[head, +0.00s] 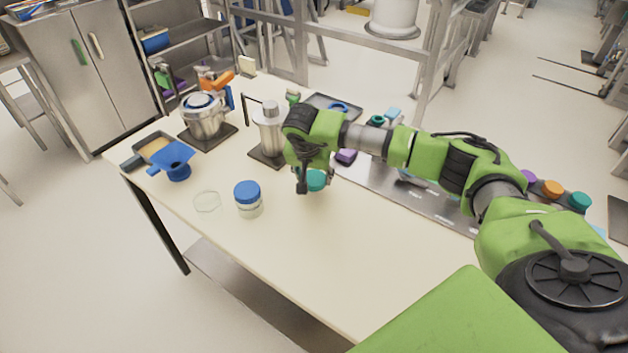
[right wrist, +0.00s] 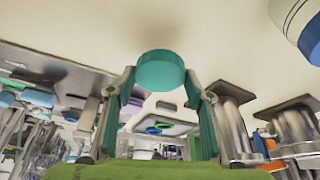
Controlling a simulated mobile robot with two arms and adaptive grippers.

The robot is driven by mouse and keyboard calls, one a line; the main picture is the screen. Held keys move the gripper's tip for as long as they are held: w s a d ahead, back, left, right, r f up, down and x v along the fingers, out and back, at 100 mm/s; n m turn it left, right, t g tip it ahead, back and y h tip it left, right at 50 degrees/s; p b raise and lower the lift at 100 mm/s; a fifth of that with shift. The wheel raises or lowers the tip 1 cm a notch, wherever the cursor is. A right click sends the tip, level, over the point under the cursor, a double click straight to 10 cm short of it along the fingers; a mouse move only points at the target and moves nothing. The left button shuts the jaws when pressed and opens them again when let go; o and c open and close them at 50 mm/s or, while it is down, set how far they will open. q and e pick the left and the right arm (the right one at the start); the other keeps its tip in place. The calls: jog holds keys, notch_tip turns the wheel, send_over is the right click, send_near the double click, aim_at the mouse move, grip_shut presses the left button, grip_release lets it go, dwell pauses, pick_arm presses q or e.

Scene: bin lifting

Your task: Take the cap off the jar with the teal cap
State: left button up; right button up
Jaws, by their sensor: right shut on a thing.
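My right gripper (head: 315,186) reaches down over the table, shut on a round teal cap (head: 317,180). In the right wrist view, the cap (right wrist: 160,71) sits between the two fingertips of the gripper (right wrist: 158,82), with pale table surface beyond it. I cannot make out a jar body at the cap in either view. A clear jar with a blue cap (head: 248,197) stands upright to the left of the gripper; its blue cap also shows at the top right corner of the right wrist view (right wrist: 311,38). My left gripper is not in view.
A clear, flat round outline (head: 207,201) lies left of the blue-capped jar. A blue funnel (head: 174,161), a steel pot (head: 203,118) and a metal canister (head: 268,130) stand farther back. The table's front right is clear.

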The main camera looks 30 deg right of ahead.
aim_at(313, 181)
jog(key=f+p, duration=0.2)
jog(key=f, duration=0.1)
jog(key=shift+w+d, duration=0.1)
jog(key=shift+d, duration=0.1)
jog(key=shift+f, duration=0.3)
jog(key=shift+w+f, duration=0.1)
jog(key=shift+f+b, duration=0.15)
jog(key=shift+b, duration=0.15)
jog(key=o, duration=1.2)
